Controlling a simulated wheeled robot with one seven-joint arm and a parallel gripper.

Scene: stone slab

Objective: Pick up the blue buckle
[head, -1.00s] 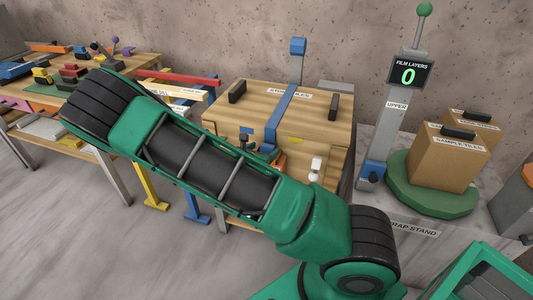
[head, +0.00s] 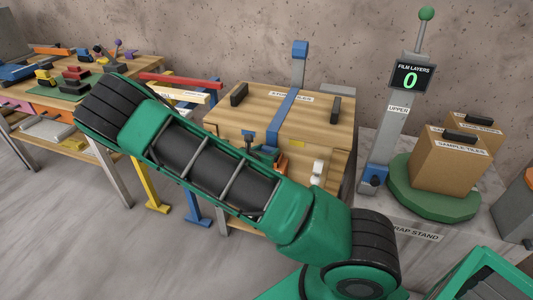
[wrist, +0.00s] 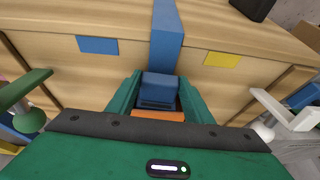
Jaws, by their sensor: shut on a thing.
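The blue buckle (wrist: 158,90) is a dark blue block in the middle of the wrist view, in line with the lower end of the blue strap (wrist: 167,30). The strap runs over a wooden box (head: 316,115) and down its front. My gripper (wrist: 158,82) has one green finger on each side of the buckle and is shut on it. An orange piece (wrist: 158,115) shows just below the buckle, between the fingers. I cannot tell whether the buckle is clear of the box front. In the head view my arm hides most of the gripper.
The box has two black handles on top, a blue label (wrist: 97,45) and a yellow label (wrist: 222,59) in front. A green wrap stand turntable (head: 433,199) with tan boxes stands right. A bench (head: 100,90) with tools stands left. Clear floor lies front left.

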